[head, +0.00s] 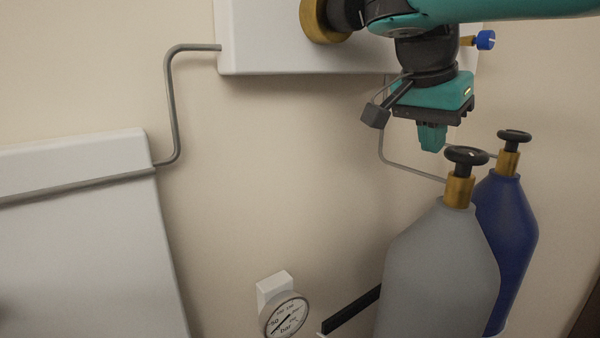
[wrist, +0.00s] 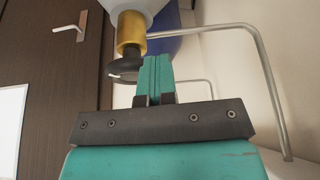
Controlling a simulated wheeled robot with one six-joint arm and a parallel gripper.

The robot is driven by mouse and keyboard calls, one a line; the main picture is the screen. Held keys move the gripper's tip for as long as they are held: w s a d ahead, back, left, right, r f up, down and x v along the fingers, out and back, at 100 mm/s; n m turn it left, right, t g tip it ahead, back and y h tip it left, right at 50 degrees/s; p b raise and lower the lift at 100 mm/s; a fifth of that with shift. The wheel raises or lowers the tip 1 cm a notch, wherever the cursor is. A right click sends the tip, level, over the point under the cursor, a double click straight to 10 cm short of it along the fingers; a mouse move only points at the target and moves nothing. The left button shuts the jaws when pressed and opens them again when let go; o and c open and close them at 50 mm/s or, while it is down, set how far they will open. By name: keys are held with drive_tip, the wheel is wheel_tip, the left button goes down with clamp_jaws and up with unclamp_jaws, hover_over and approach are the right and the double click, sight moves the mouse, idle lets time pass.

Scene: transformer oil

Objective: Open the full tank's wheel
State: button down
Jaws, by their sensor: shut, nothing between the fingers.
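A grey tank (head: 440,270) stands in front of a blue tank (head: 508,215) at the right of the head view. The grey tank has a brass neck (head: 459,190) and a black wheel (head: 466,156); the blue tank has its own black wheel (head: 514,137). I cannot tell which tank is full. My gripper (head: 432,146) is shut and empty, pointing down just left of the grey tank's wheel. In the wrist view its teal fingers (wrist: 156,72) are together beside a black wheel (wrist: 124,68), partly overlapping it; contact cannot be told.
A round gauge (head: 286,316) is at the bottom centre; its reading is unclear. A black bar (head: 350,311) lies left of the grey tank. Thin metal pipes (head: 410,170) run along the wall behind the gripper. A white box (head: 270,45) hangs above. A dark door (wrist: 60,70) shows in the wrist view.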

wheel_tip(320, 180, up, 5)
drive_tip(key=p, duration=0.4)
drive_tip(key=shift+r, duration=0.1)
